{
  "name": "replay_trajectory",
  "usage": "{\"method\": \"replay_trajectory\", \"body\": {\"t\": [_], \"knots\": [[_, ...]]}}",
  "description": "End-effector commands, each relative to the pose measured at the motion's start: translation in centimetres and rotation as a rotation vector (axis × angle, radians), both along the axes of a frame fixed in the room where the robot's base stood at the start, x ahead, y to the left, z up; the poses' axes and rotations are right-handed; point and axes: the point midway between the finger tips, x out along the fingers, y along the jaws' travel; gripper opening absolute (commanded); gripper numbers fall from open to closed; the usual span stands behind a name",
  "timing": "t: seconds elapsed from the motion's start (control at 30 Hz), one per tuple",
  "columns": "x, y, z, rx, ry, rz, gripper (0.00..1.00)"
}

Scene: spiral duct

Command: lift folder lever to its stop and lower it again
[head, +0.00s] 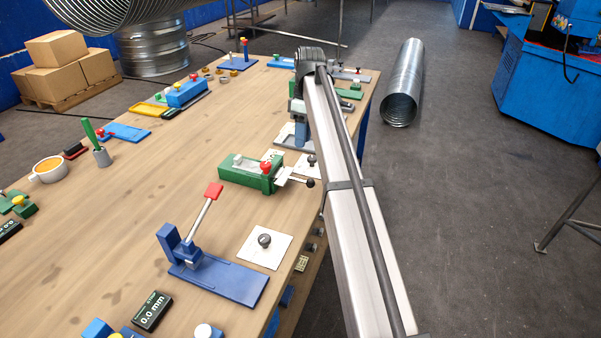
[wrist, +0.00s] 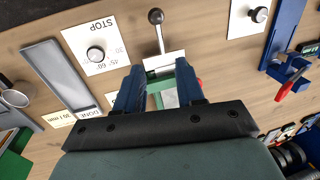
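A green bench device (head: 250,172) has a red knob and a lever with a black ball knob (head: 310,183) pointing right. In the wrist view that lever's black ball (wrist: 156,17) is at the top, its rod leading down to a white plate (wrist: 163,62). A blue device (head: 215,275) has a tilted lever with a red handle (head: 213,191). I cannot read a label saying which is the folder. My gripper (wrist: 160,68) is open, its blue fingers apart above the green device, which shows between them. No contact with the ball lever is visible.
White cards with black knobs lie either side, one reading STOP (wrist: 95,52), the other (head: 264,245) near the blue device. A grey strip (wrist: 58,75) lies beyond the STOP card. A black gauge (head: 152,311) stands near the front. The table's middle (head: 140,200) is clear.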

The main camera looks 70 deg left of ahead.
Motion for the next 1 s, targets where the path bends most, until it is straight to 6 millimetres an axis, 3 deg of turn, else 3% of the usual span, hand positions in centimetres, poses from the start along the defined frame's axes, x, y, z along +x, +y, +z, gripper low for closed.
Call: {"method": "replay_trajectory", "body": {"t": [0.5, 0.73, 1.0], "knots": [[-1.2, -1.4, -8.8, -0.002, 0.0, -0.002, 0.38], [-1.5, -1.7, -11.1, -0.002, 0.0, -0.002, 0.38], [-1.6, -1.7, -11.8, 0.0, 0.0, -0.002, 0.38]]}}
